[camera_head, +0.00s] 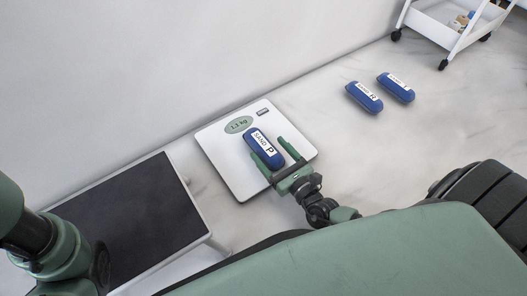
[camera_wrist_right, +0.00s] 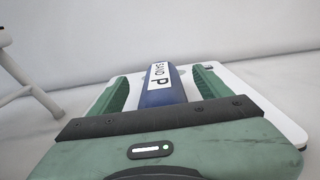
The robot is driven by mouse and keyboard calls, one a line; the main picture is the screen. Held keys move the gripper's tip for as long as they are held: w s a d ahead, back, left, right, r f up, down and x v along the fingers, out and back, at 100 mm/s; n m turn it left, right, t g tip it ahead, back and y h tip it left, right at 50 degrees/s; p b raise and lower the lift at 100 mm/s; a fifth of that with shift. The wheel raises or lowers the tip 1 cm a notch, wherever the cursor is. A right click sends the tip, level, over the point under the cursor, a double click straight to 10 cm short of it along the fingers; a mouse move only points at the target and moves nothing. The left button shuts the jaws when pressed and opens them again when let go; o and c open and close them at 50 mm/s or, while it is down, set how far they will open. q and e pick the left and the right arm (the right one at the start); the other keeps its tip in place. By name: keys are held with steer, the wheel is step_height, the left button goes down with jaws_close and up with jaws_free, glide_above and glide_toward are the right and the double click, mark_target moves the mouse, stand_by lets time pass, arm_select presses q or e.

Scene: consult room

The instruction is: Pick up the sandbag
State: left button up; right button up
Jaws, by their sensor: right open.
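A blue sandbag (camera_head: 264,148) with a white label reading "SAND P" lies on a white scale (camera_head: 222,168) on the floor. The scale's green display reads 1.1 kg. My right gripper (camera_head: 273,153) is open, with one finger on each side of the sandbag. In the right wrist view the sandbag (camera_wrist_right: 164,84) lies between the two green fingers (camera_wrist_right: 160,93), and its near end is hidden behind the gripper body.
Two more blue labelled sandbags, one (camera_head: 364,97) and another (camera_head: 396,87), lie on the floor to the right. A white wheeled cart (camera_head: 440,32) stands at the top right. A dark-topped step (camera_head: 130,216) stands left of the scale. The wall runs behind the scale.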

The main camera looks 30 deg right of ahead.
steer(key=shift+w+a+f, duration=0.1)
steer(key=shift+w+a, duration=0.05)
steer(key=shift+w, duration=0.9)
